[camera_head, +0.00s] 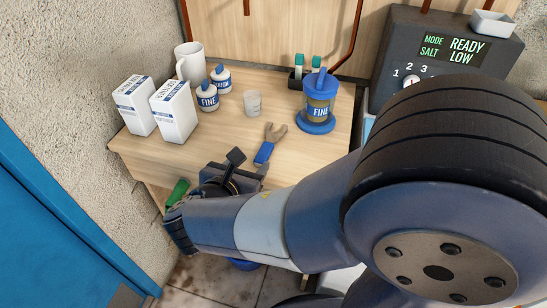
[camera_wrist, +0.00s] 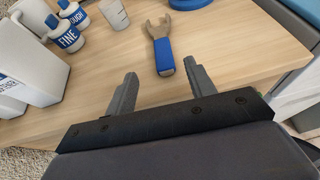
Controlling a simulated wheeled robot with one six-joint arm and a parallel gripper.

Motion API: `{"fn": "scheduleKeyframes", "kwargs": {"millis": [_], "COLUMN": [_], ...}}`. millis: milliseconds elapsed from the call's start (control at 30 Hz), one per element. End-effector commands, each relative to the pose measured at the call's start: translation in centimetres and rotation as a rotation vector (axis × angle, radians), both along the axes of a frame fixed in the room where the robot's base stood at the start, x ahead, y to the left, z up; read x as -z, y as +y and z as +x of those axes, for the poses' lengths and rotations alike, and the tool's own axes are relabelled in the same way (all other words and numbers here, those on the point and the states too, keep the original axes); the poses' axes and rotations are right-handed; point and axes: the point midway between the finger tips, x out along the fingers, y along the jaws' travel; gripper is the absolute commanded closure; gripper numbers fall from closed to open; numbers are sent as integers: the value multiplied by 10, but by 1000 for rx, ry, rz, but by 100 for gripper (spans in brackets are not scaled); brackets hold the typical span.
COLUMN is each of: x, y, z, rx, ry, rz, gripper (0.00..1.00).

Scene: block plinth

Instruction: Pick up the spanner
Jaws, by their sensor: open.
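The spanner (camera_head: 267,146) lies on the wooden table, with a tan metal open-ended head and a blue handle. In the wrist view the spanner (camera_wrist: 162,47) lies beyond the fingertips, head pointing away and handle toward me. My gripper (camera_wrist: 160,78) is open and empty, its two grey fingers apart on either side below the handle's end. In the head view my gripper (camera_head: 248,162) is at the table's front edge, close to the handle end and partly hidden by my arm.
White boxes (camera_head: 174,112), a white mug (camera_head: 190,62), two small FINE/ROUGH bottles (camera_head: 207,96) and a measuring cup (camera_head: 252,103) stand left of the spanner. A control box (camera_head: 440,60) is at the right. Table is clear around the handle.

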Motion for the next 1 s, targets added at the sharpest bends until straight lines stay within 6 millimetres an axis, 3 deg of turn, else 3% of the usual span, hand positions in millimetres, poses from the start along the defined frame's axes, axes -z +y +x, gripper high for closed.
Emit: {"fn": "scheduleKeyframes", "kwargs": {"millis": [300, 567, 1000], "x": [16, 20, 33], "y": [-17, -24, -43], "z": [36, 49, 88], "rx": [7, 7, 5], "ry": [1, 2, 2], "rz": [2, 4, 3], "gripper": [48, 48, 48]}}
